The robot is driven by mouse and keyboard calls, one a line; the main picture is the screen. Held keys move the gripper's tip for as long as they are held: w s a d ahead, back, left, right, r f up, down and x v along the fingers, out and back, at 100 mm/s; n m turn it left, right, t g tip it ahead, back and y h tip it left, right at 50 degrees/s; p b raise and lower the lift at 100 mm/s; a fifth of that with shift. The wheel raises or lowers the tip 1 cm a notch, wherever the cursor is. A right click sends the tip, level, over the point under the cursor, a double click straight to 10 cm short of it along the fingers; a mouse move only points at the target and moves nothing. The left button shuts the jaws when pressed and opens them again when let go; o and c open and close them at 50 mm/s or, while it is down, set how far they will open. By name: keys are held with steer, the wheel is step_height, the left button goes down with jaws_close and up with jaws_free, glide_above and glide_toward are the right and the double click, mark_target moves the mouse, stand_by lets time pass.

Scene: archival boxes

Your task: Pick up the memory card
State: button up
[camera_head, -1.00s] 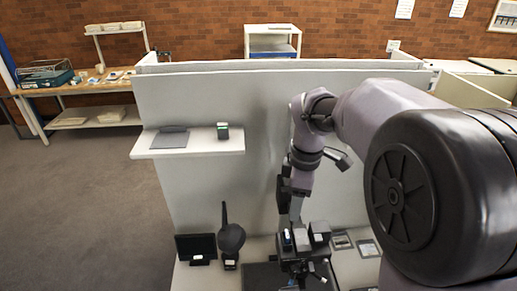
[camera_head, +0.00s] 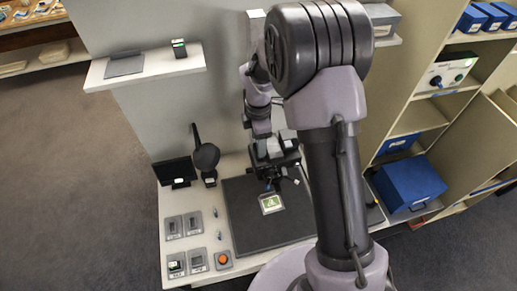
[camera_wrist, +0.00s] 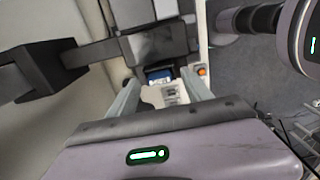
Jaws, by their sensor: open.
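My gripper (camera_head: 274,182) is over the dark mat (camera_head: 240,222) on the white desk, pointing down. In the wrist view its two pale fingers (camera_wrist: 160,88) are apart, with a small blue item (camera_wrist: 159,74) showing beyond and between them. A small square piece with a pale green face (camera_head: 270,203) shows at the mat, just below the gripper. Two small slim pieces (camera_head: 217,236) lie on the desk left of the mat. I cannot tell for sure which of these is the memory card.
Several grey slotted plates (camera_head: 173,227) and an orange button (camera_head: 223,260) are left of the mat. A small black monitor (camera_head: 175,172) and a dark round-headed device (camera_head: 206,157) stand behind them. A shelf (camera_head: 145,68) is above. Blue boxes (camera_head: 408,184) are at right.

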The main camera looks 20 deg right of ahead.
steer(key=shift+f, duration=0.2)
steer(key=shift+r, duration=0.1)
steer(key=shift+c, duration=0.5)
jaws_close()
steer(key=shift+r, duration=0.1)
